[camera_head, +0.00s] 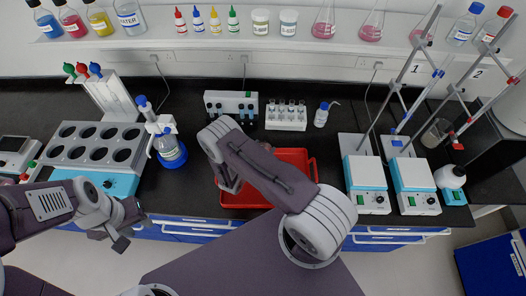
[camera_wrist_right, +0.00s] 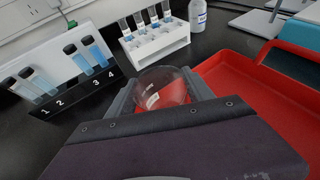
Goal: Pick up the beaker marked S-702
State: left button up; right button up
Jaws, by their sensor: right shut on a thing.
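A clear glass beaker (camera_wrist_right: 162,86) with a small white label sits between the fingers of my right gripper (camera_wrist_right: 162,98) in the right wrist view. The label is too small to read. My right gripper is shut on this beaker, close to the left edge of the red tray (camera_wrist_right: 228,76). In the head view my right gripper (camera_head: 229,185) is over the left part of the red tray (camera_head: 295,157), and my own arm hides most of that area. My left gripper (camera_head: 118,236) hangs in front of the bench at the left, apart from any beaker. Its finger gap is unclear.
A numbered tube holder (camera_head: 232,104) and a white rack of small tubes (camera_head: 286,115) stand behind the tray. Two hotplate stirrers (camera_head: 366,183) with stands are at right.

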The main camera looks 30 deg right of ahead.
notch_tip(320, 180, up, 3)
jog(key=shift+f+b, duration=0.1)
jog(key=shift+b, duration=0.35)
jog(key=s+d+r+b, duration=0.1)
jog(key=s+r+b, duration=0.1)
jog(key=s+r, duration=0.5)
jog(key=s, duration=0.4)
jog(key=shift+s+d+r, duration=0.2)
jog(key=shift+s+d, duration=0.05)
jog(key=shift+s, duration=0.05)
